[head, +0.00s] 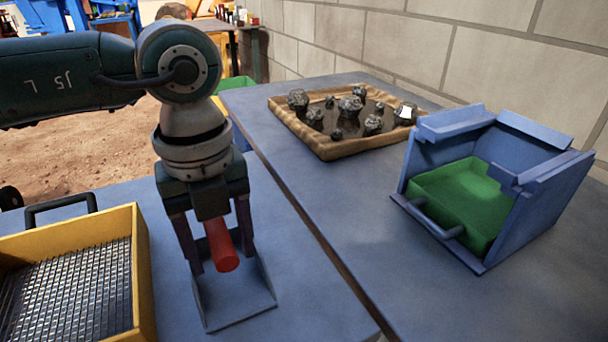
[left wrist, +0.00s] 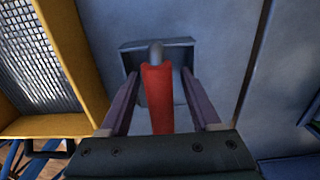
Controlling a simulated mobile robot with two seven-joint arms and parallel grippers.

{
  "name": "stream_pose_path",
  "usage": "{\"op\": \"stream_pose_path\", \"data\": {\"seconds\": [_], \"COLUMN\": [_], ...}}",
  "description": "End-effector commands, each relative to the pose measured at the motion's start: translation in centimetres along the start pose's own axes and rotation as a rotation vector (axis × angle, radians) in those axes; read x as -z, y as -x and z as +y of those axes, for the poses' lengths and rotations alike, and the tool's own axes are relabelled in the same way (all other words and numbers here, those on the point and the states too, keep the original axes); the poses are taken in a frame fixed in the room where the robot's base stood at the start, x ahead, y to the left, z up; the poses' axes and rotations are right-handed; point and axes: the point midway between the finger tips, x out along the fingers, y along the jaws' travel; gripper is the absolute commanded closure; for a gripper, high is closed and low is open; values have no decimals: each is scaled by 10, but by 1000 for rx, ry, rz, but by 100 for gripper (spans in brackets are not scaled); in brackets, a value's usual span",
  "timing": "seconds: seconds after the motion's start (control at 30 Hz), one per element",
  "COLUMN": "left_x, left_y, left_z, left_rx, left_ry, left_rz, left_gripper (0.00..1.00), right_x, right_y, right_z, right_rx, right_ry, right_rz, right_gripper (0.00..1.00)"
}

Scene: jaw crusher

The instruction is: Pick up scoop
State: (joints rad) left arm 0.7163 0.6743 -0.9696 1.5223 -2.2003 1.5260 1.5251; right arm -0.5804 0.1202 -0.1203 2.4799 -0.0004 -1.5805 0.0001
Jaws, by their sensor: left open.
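The scoop has a red handle (head: 222,246) and a grey-blue pan (head: 236,298), and it rests on the blue table. My left gripper (head: 220,264) points down over it, with its two fingers on either side of the red handle. In the left wrist view the red handle (left wrist: 159,98) stands between the open fingers (left wrist: 159,100), with gaps visible on both sides. The grey pan (left wrist: 178,48) lies beyond the handle in that view and is partly hidden by it. My right gripper is not in view.
A yellow-framed sieve (head: 143,270) stands left of the scoop. A wooden tray (head: 330,150) of dark rocks lies at the back. A blue holder (head: 545,190) with a green bin (head: 463,200) stands at the right. Bare table lies between scoop and holder.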

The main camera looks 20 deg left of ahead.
Motion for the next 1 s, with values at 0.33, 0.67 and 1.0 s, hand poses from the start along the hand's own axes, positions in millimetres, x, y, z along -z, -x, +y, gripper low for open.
{"op": "stream_pose_path", "data": {"seconds": [0.33,0.67,1.0], "left_x": [0,0,0], "left_y": [1,1,1], "left_z": [0,0,0], "left_rx": [1,1,1], "left_ry": [0,0,0], "left_rz": [0,0,0], "left_gripper": [64,100,100], "right_x": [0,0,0], "right_y": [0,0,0], "right_z": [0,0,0], "right_rx": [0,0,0], "right_ry": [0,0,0], "right_rz": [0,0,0], "right_gripper": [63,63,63]}}
